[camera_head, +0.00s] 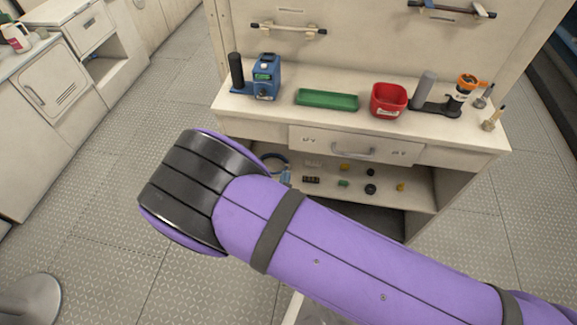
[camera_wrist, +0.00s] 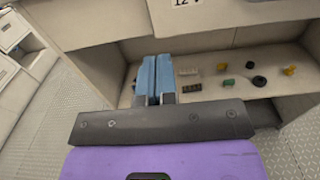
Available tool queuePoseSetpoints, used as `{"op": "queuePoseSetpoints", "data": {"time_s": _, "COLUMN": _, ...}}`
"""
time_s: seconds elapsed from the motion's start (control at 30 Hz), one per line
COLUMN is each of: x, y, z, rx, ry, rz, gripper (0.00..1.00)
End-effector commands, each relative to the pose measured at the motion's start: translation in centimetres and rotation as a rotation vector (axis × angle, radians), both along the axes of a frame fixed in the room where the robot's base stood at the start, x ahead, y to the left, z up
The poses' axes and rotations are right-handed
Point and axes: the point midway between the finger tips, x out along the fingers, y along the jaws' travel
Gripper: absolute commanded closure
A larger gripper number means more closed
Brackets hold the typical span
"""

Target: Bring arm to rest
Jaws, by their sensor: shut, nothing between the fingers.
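My gripper (camera_wrist: 155,72) shows in the wrist view with its two blue fingers side by side and touching, with nothing between them. It points toward the open lower shelf of the cream workbench (camera_wrist: 215,105), and no contact with the bench shows. In the head view my purple arm reaches from the lower right toward the left, in front of the bench (camera_head: 455,140). The dark-banded joint is at the left end, and the gripper is mostly hidden there.
A blue device (camera_head: 266,78), a green tray (camera_head: 327,100), a red bin (camera_head: 388,100) and an orange-topped tool (camera_head: 464,88) stand on the bench top. Several small parts lie on the lower shelf (camera_head: 420,195). A round grey object (camera_head: 30,300) is at lower left. Floor (camera_head: 110,150) left of the bench is clear.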

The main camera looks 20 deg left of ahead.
Motion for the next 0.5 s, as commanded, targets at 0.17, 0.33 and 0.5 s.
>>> {"op": "queuePoseSetpoints", "data": {"time_s": 0.17, "x": -0.9, "y": -0.2, "z": 0.0, "rx": 0.0, "ry": 0.0, "rz": 0.0, "gripper": 1.0}}
{"op": "queuePoseSetpoints", "data": {"time_s": 0.33, "x": -1.0, "y": -0.3, "z": 0.0, "rx": 0.0, "ry": 0.0, "rz": -0.001, "gripper": 1.0}}
{"op": "queuePoseSetpoints", "data": {"time_s": 0.5, "x": 0.5, "y": -0.9, "z": 2.0, "rx": 0.035, "ry": 0.008, "rz": -0.068, "gripper": 1.0}}
